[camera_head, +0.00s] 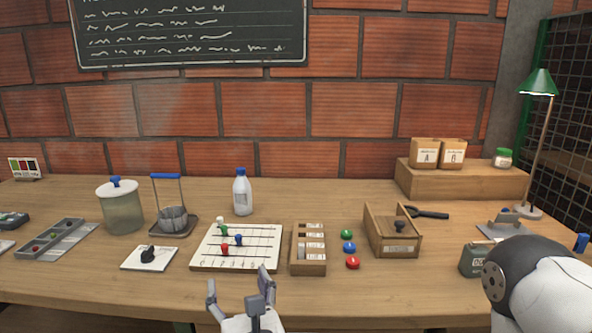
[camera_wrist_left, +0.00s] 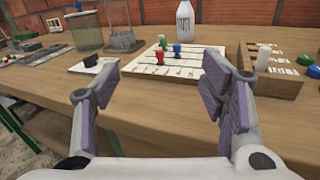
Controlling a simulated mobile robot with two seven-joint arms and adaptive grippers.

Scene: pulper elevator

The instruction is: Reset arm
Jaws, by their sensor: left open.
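My left gripper (camera_head: 240,291) is open and empty at the table's front edge, in front of a white board with colored pegs (camera_head: 237,247). In the left wrist view the open fingers (camera_wrist_left: 158,88) stand wide apart with the board beyond them and nothing between them. My right arm shows only as a dark and white link at the lower right of the head view. Its gripper is not in view.
The wooden table (camera_head: 120,283) holds a lidded jar (camera_head: 121,210), a white bottle (camera_head: 242,194), a slotted wooden box (camera_head: 308,250), red, green and blue buttons (camera_head: 349,248), a drawer box (camera_head: 391,235) and a green lamp (camera_head: 538,84). Bare wood lies along the front.

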